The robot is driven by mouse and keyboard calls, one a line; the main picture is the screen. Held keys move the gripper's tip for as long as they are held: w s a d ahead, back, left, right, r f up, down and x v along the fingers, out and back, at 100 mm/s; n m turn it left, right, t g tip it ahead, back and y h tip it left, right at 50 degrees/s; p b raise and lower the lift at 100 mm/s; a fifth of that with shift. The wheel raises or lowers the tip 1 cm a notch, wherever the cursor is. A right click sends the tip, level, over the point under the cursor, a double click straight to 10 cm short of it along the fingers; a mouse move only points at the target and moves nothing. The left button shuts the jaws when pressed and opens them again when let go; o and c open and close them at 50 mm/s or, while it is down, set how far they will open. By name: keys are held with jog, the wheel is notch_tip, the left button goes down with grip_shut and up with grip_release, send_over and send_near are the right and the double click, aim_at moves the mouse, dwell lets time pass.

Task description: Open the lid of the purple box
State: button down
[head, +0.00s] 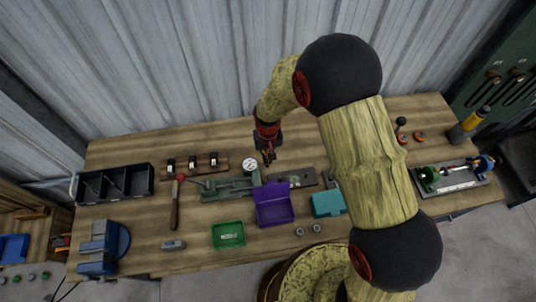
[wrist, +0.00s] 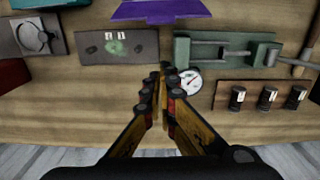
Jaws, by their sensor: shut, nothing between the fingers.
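The purple box (head: 275,216) stands near the middle of the workbench. Its lid (head: 271,191) appears swung up and leaning back on the far side, with the inside of the box showing. In the wrist view only part of the purple box (wrist: 163,11) shows at the top edge. My gripper (head: 269,160) is above the back part of the bench, beyond the box and apart from it. In the wrist view my gripper (wrist: 166,70) has its fingers together and holds nothing.
A teal box (head: 327,204) stands right of the purple box, and a green tray (head: 228,235) stands front left. A round dial gauge (head: 250,164) and a green vise-like fixture (head: 230,188) lie behind left. A grey plate (head: 292,178) lies just behind the box.

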aim_at(271, 190)
jog(key=shift+s+d+f+p, duration=0.25)
jog(key=shift+s+f+p, duration=0.35)
jog(key=shift+s+f, duration=0.35)
jog(key=shift+s+d+f+p, duration=0.25)
jog(key=shift+s+f+p, duration=0.35)
jog(key=shift+s+f, duration=0.25)
jog(key=shift+s+d+r+t+b, duration=0.2)
jog(key=shift+s+r+t+b, duration=0.15)
jog(key=shift+s+b, duration=0.3)
jog(key=shift+s+d+r+t+b, duration=0.2)
jog(key=shift+s+t+b, duration=0.15)
jog(key=shift+s+b, duration=0.3)
